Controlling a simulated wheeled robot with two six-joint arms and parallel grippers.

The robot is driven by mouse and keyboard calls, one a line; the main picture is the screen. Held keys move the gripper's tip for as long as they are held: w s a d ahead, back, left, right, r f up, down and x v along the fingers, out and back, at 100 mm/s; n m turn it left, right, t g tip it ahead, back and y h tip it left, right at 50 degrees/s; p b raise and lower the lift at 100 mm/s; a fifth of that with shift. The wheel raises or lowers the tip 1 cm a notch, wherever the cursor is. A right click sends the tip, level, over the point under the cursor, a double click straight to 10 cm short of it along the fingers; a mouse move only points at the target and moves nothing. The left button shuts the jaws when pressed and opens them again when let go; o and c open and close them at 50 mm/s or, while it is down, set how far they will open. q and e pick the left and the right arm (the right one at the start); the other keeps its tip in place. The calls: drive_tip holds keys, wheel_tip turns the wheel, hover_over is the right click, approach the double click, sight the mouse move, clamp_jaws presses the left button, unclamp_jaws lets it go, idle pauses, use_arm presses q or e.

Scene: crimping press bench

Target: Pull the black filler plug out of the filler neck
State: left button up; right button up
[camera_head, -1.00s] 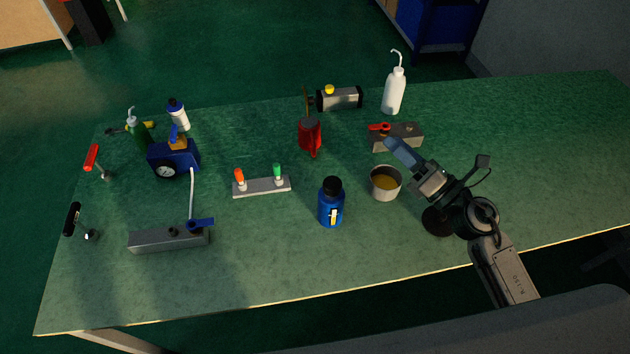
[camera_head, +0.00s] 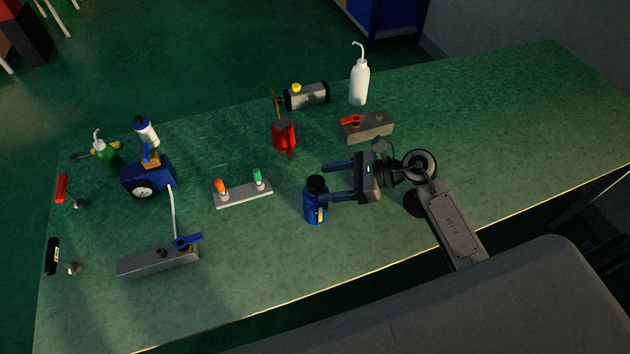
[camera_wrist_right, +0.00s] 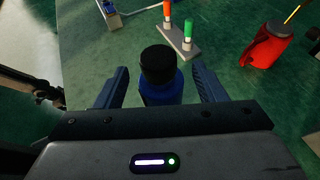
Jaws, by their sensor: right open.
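A blue bottle (camera_head: 314,210) with a black plug-like top (camera_head: 316,184) stands upright on the green bench. The top looks seated on the bottle; the neck under it is hidden. My right gripper (camera_head: 327,180) is open, its two fingers pointing left toward the bottle's upper part. In the right wrist view the black top (camera_wrist_right: 158,64) and blue body (camera_wrist_right: 161,92) appear between the spread fingers, with gaps on both sides. A small dark knob (camera_head: 161,253) also sits on a grey block with a blue lever. My left gripper is out of view.
A grey strip with orange and green pegs (camera_head: 243,196) lies left of the bottle. A red can (camera_head: 284,137) and grey block with red lever (camera_head: 368,128) stand behind. A blue gauge unit (camera_head: 148,178) is farther left. Bench in front of the bottle is clear.

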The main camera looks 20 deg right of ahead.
sight(309, 185)
drive_tip(key=shift+r+p+x, duration=0.15)
drive_tip(key=shift+p+x, duration=0.7)
drive_tip(key=shift+x, duration=0.4)
drive_tip(key=shift+r+p+x, duration=0.2)
drive_tip(key=shift+p+x, duration=0.6)
drive_tip(key=shift+x, duration=0.5)
drive_tip(key=shift+w+a+f, duration=0.1)
drive_tip(key=shift+a+f, duration=0.2)
drive_tip(key=shift+a, duration=0.15)
drive_tip(key=c, duration=1.1)
drive_tip(key=shift+c, duration=0.2)
